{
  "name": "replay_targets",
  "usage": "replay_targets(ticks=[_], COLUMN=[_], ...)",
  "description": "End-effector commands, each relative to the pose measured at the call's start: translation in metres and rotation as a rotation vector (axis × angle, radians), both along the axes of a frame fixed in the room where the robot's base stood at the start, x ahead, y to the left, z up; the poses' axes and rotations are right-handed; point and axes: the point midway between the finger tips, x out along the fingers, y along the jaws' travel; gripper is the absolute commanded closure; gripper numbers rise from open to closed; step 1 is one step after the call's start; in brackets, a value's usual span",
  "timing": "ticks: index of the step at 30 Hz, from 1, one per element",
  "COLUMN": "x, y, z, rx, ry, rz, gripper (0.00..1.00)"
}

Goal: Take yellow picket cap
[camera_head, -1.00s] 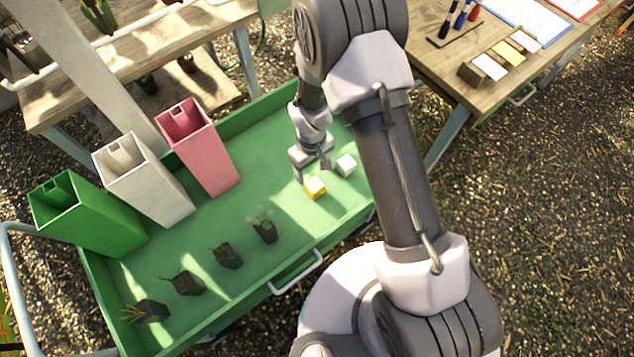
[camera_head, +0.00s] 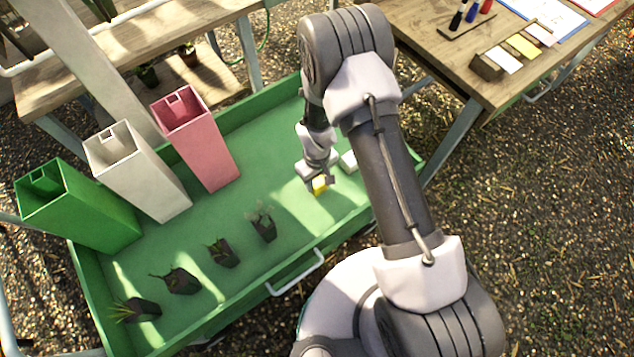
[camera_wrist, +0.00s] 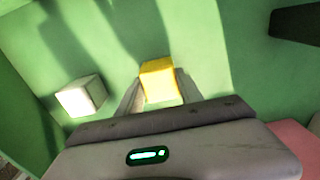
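The yellow picket cap (camera_head: 320,186) is a small yellow block on the green tray (camera_head: 247,204), in a sunlit patch. My gripper (camera_head: 319,181) is down at it, hiding part of it in the head view. In the wrist view, the yellow cap (camera_wrist: 159,83) sits between my two fingers (camera_wrist: 158,90), one on each side. I cannot tell whether the fingers press on it or leave a small gap. A white cap (camera_wrist: 81,96) lies to its left in the wrist view; in the head view this white cap (camera_head: 348,160) is up and right of the yellow one.
Green (camera_head: 85,210), white (camera_head: 140,175) and pink (camera_head: 200,145) upright bins stand along the tray's left side. A wooden table (camera_head: 440,60) with markers and clipboards is at the upper right.

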Motion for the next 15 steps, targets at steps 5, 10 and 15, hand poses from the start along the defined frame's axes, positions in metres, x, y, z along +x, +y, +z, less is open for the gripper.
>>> replay_targets(ticks=[5, 10, 15], x=[0.000, 0.000, 0.001], y=[0.000, 0.000, 0.000], z=[0.000, 0.001, 0.036], rx=[0.000, 0.000, 0.000], ry=[0.000, 0.000, -0.002], rz=[0.000, 0.000, 0.001], gripper=[0.95, 0.95, 0.95])
